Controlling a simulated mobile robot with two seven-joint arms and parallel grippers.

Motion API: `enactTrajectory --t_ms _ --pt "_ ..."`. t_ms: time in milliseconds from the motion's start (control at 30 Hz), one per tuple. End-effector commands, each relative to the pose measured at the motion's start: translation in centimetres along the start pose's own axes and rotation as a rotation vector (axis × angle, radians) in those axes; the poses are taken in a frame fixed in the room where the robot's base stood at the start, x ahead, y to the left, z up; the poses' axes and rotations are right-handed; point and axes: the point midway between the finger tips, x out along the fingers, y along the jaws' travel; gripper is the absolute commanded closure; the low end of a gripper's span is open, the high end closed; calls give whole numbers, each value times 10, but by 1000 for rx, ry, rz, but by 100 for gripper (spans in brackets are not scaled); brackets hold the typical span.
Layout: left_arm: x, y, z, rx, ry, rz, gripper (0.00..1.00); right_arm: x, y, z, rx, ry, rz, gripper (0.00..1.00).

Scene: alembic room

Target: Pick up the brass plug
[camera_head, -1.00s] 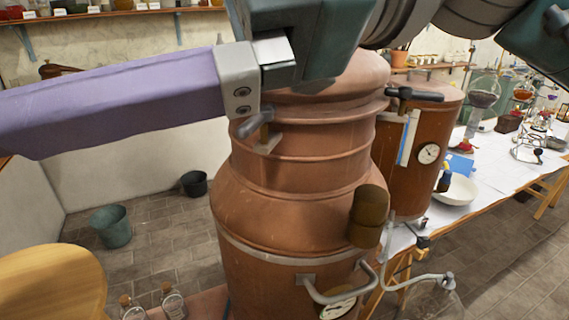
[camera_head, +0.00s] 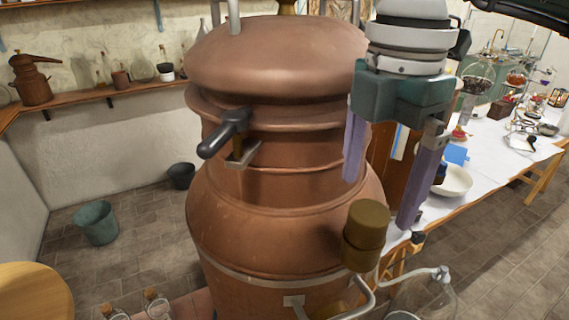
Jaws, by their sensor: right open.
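The brass plug (camera_head: 366,236) is a dull brown-gold stepped cylinder at the lower right shoulder of the big copper still (camera_head: 270,212). My right gripper (camera_head: 380,203) points down from the upper right. Its two purple fingers are spread wide with nothing between them. In the picture the fingertips are just above the plug, one to its upper left and one to its right. I cannot tell the depth gap between fingers and plug. The far side of the plug is hidden. My left gripper is not in view.
A dark clamp handle (camera_head: 224,133) sticks out of the still's neck. A metal pipe handle (camera_head: 360,300) curves below the plug. A white-covered table (camera_head: 500,150) with a white bowl (camera_head: 453,181) and glassware stands to the right. Buckets (camera_head: 96,222) stand on the floor at left.

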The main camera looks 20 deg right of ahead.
Motion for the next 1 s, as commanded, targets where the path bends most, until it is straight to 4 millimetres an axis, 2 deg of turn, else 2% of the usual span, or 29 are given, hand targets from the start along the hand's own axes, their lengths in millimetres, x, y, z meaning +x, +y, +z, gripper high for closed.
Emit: enactTrajectory --t_ms 100,300,567,1000 --pt "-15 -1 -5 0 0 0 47 17 -2 0 1 0 -7 5" --pt "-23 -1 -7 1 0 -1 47 43 0 -1 -1 2 -1 5" --pt "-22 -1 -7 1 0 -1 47 47 0 -1 -2 2 1 6" --pt "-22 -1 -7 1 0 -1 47 47 0 -1 -2 2 1 56"
